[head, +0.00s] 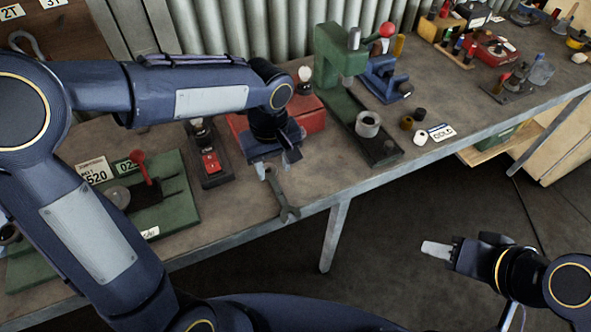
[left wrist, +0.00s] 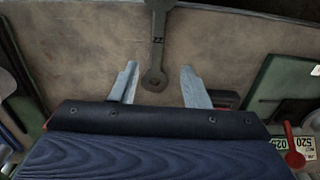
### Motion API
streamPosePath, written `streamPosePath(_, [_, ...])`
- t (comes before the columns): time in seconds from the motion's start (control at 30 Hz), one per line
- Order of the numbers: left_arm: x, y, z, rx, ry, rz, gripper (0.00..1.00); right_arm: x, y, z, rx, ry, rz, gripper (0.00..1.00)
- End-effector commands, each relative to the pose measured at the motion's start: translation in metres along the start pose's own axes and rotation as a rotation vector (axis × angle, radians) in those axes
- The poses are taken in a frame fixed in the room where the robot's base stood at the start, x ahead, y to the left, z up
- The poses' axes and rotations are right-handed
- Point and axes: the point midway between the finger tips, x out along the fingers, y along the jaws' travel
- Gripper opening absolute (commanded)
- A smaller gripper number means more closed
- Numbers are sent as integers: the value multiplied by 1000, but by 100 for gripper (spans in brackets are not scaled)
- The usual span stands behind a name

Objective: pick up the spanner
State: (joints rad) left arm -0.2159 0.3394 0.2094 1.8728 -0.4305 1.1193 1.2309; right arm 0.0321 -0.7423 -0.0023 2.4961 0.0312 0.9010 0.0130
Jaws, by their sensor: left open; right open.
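The spanner (head: 281,199) is a dark grey tool lying on the workbench near its front edge, its open jaw end towards the edge. My left gripper (head: 275,168) is over the spanner's far end, pointing down. In the left wrist view the spanner (left wrist: 157,45) runs down from the top, and its ring end lies between the two open fingers of the left gripper (left wrist: 155,88), with a gap on each side. My right gripper (head: 437,250) is open and empty, off the bench over the floor at the lower right.
A green press (head: 338,60) stands right of the spanner, with small rings and a label (head: 440,132) beyond. A red box (head: 305,112) is behind my left gripper. A green board (head: 180,200) with a red-handled part lies left. The bench (head: 235,215) around the spanner is bare.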

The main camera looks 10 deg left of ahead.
Motion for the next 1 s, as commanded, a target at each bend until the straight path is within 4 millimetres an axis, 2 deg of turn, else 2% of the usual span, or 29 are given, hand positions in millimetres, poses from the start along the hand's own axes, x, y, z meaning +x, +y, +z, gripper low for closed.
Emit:
streamPosePath(0.13, [8, 4, 0, -8, -1, -9, 42, -1, 0, 0, 0, 0, 0, 41])
streamPosePath(0.37, [34, 3, 1, -7, -3, -10, 42, -4, -2, -2, 0, 0, 0, 41])
streamPosePath(0.67, [75, 3, 2, -7, -2, -9, 42, -10, -4, -5, 0, 0, 0, 41])
streamPosePath(0.93, [80, 3, 1, -8, 0, -6, 42, -9, -4, -5, 0, 0, 0, 41])
streamPosePath(1.0, [79, 3, 1, -8, 0, -6, 35, -9, -4, -5, 0, 0, 0, 41])
